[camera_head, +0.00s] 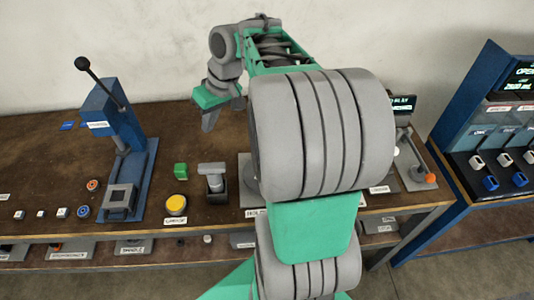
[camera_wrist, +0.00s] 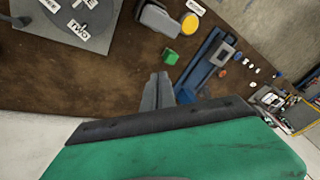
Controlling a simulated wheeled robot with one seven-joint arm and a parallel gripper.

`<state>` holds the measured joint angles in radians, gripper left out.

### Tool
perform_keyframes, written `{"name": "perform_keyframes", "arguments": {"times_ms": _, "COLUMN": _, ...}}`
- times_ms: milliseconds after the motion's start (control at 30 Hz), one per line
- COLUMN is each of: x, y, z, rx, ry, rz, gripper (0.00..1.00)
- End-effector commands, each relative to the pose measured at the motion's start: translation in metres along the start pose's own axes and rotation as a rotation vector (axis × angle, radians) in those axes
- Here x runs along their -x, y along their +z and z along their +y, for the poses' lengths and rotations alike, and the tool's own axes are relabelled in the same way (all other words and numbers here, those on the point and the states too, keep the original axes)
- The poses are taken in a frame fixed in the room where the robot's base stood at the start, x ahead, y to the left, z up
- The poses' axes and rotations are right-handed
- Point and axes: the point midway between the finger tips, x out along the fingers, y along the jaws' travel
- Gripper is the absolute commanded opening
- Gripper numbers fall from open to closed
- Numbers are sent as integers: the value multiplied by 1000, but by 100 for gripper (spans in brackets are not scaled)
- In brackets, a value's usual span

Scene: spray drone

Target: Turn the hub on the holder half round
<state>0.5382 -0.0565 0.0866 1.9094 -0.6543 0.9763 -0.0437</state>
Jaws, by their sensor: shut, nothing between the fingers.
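The holder shows in the wrist view as a grey plate (camera_wrist: 35,38) at the top left. The hub (camera_wrist: 97,16) is a round dark grey disc on it with white labels, one reading TWO; its top is cut off by the frame. In the head view my arm hides the hub and most of the holder; only the left part of a grey plate (camera_head: 246,178) shows. My gripper (camera_head: 210,122) is shut and empty, raised over the back of the bench, left of the holder. Its closed fingers (camera_wrist: 158,80) point away from the hub in the wrist view.
A blue press (camera_head: 115,125) with a lever stands at left. A green cube (camera_head: 180,170), a grey clamp-like device (camera_head: 213,180) and a yellow button (camera_head: 177,202) lie between press and holder. A blue rack (camera_head: 470,110) stands at right. Bare bench lies behind the cube.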

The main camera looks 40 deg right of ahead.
Motion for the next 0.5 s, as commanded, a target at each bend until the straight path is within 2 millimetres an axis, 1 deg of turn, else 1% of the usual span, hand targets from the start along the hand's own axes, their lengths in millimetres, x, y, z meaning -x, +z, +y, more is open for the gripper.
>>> {"name": "perform_keyframes", "arguments": {"times_ms": 33, "x": -9, "y": 0, "z": 45, "rx": -14, "ry": -47, "rz": -7, "gripper": 0}}
{"name": "perform_keyframes", "arguments": {"times_ms": 67, "x": -11, "y": 1, "z": 68, "rx": -8, "ry": -75, "rz": -3, "gripper": 0}}
{"name": "perform_keyframes", "arguments": {"times_ms": 100, "x": -14, "y": 7, "z": 100, "rx": 3, "ry": -114, "rz": 4, "gripper": 0}}
{"name": "perform_keyframes", "arguments": {"times_ms": 167, "x": -18, "y": 25, "z": 144, "rx": 22, "ry": -167, "rz": 22, "gripper": 0}}
{"name": "perform_keyframes", "arguments": {"times_ms": 200, "x": -21, "y": 40, "z": 171, "rx": 34, "ry": -198, "rz": 37, "gripper": 0}}
{"name": "perform_keyframes", "arguments": {"times_ms": 233, "x": -23, "y": 52, "z": 188, "rx": 43, "ry": -218, "rz": 48, "gripper": 0}}
{"name": "perform_keyframes", "arguments": {"times_ms": 300, "x": -26, "y": 80, "z": 219, "rx": 66, "ry": -254, "rz": 74, "gripper": 0}}
{"name": "perform_keyframes", "arguments": {"times_ms": 333, "x": -27, "y": 91, "z": 229, "rx": 74, "ry": -264, "rz": 84, "gripper": 0}}
{"name": "perform_keyframes", "arguments": {"times_ms": 400, "x": -29, "y": 109, "z": 244, "rx": 92, "ry": -283, "rz": 102, "gripper": 0}}
{"name": "perform_keyframes", "arguments": {"times_ms": 500, "x": -33, "y": 121, "z": 251, "rx": 105, "ry": -294, "rz": 112, "gripper": 0}}
